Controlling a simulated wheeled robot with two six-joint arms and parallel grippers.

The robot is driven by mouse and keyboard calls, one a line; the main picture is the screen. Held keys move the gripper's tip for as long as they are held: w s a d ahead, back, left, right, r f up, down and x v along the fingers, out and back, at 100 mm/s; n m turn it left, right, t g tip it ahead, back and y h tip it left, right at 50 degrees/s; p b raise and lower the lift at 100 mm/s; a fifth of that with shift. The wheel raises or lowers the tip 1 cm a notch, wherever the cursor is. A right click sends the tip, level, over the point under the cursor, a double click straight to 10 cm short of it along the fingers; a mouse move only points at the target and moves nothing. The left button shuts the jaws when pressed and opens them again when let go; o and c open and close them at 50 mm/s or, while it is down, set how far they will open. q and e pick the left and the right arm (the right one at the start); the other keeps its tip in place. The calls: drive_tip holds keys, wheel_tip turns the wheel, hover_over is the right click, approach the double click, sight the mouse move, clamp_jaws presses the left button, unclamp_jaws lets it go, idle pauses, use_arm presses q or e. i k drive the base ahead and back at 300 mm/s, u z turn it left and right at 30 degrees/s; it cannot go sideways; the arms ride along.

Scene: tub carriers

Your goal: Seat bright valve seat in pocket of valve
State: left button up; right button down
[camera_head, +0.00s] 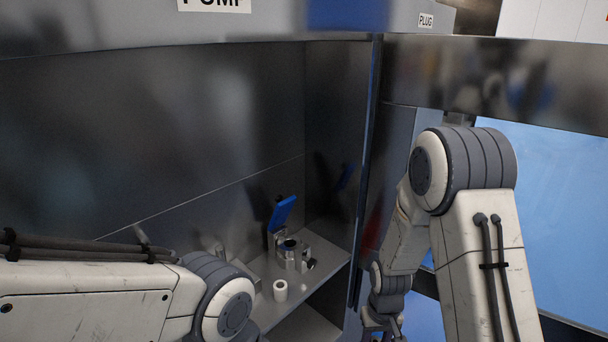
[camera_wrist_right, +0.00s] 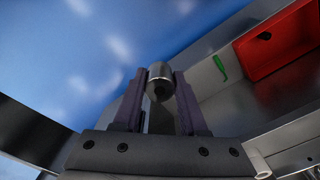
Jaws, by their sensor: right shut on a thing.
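The bright valve seat (camera_wrist_right: 160,72), a short shiny metal cylinder with a dark hole in its end, is held between the fingertips of my right gripper (camera_wrist_right: 158,95) in the right wrist view. In the head view the right gripper (camera_head: 382,322) is low, right of the shelf; the seat cannot be made out there. The valve (camera_head: 291,256), a metal body with a dark round opening on top and a raised blue part (camera_head: 283,212), stands on the shelf. The right gripper is apart from it. My left arm enters from the left; its gripper is out of view.
A small pale ring-shaped cylinder (camera_head: 280,291) stands on the shelf (camera_head: 325,258) in front of the valve. Dark cabinet walls enclose the shelf at the back and right. The wrist view shows a red bin (camera_wrist_right: 282,48) and a green object (camera_wrist_right: 220,67).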

sight(290, 250)
drive_tip(key=z, duration=1.95)
drive_tip(key=i, duration=0.15)
drive_tip(key=z, duration=2.9)
drive_tip(key=i, duration=0.5)
drive_tip(key=u, duration=0.1)
